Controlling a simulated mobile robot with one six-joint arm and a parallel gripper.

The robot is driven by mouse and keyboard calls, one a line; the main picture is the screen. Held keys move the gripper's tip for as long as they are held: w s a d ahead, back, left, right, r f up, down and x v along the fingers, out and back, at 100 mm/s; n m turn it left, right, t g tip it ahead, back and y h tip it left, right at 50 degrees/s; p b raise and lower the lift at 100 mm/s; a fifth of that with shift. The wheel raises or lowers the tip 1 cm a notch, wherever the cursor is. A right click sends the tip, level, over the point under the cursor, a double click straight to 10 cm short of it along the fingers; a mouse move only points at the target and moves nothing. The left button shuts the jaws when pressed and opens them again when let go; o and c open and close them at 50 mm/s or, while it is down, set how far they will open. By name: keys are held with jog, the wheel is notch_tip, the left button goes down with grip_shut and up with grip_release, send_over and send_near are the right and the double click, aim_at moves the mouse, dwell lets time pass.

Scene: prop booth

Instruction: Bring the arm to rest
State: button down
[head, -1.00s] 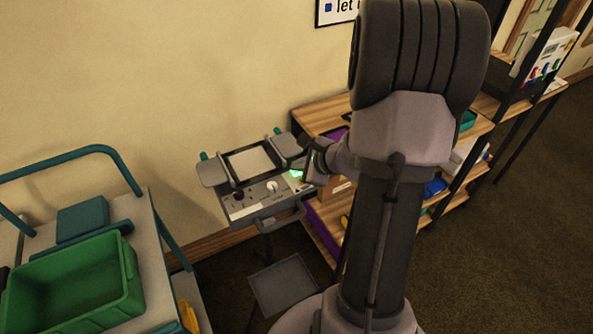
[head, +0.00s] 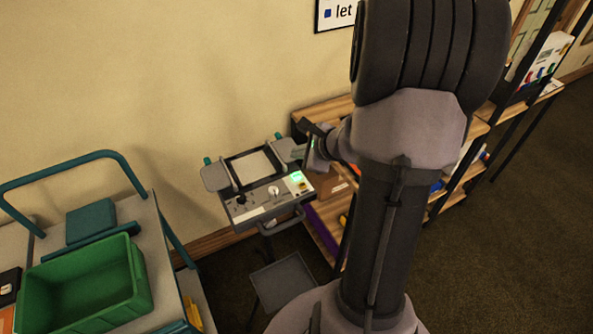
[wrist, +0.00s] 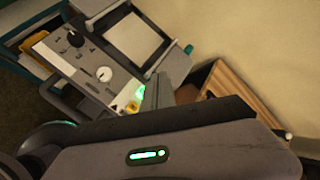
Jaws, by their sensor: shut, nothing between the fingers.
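My arm rises through the middle of the head view, with its big dark upper link in front of the shelf. My gripper (head: 311,148) is at the right side of a grey control console (head: 266,196), close to its right side pad. It is shut and empty, and I cannot tell whether it touches the pad. In the wrist view the console (wrist: 84,68) shows a dark knob, a white dial, a green light and a yellow button. The grey gripper housing fills the bottom of that view and hides part of the scene.
A cart (head: 158,246) with a green bin (head: 138,290) and a teal box (head: 91,222) stands at the left. A wooden shelf (head: 318,107) runs along the wall behind my arm. A grey stool-like plate (head: 284,284) is below the console. Open carpet (head: 510,230) lies at the right.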

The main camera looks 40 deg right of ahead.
dwell(0.3)
jog(key=s+a+r+n+g+y+b, duration=0.15)
jog(key=a+r+n, duration=0.35)
jog(key=a, duration=0.7)
jog(key=s+a+r+n+y+b, duration=0.1)
jog(key=a+r+n+y+b, duration=0.15)
jog(key=a+n, duration=0.75)
jog(key=s+a+n+g+b, duration=0.1)
jog(key=s+a+n+b, duration=0.1)
jog(key=s+a+n, duration=0.2)
jog(key=s+a+n+g+h+b, duration=0.1)
jog(key=s+a+n, duration=0.3)
jog(key=s, duration=0.6)
jog(key=shift+a+f+h+b, duration=0.15)
jog(key=shift+a+h+b, duration=0.1)
jog(key=shift+h+b, duration=0.1)
jog(key=shift+s, duration=0.1)
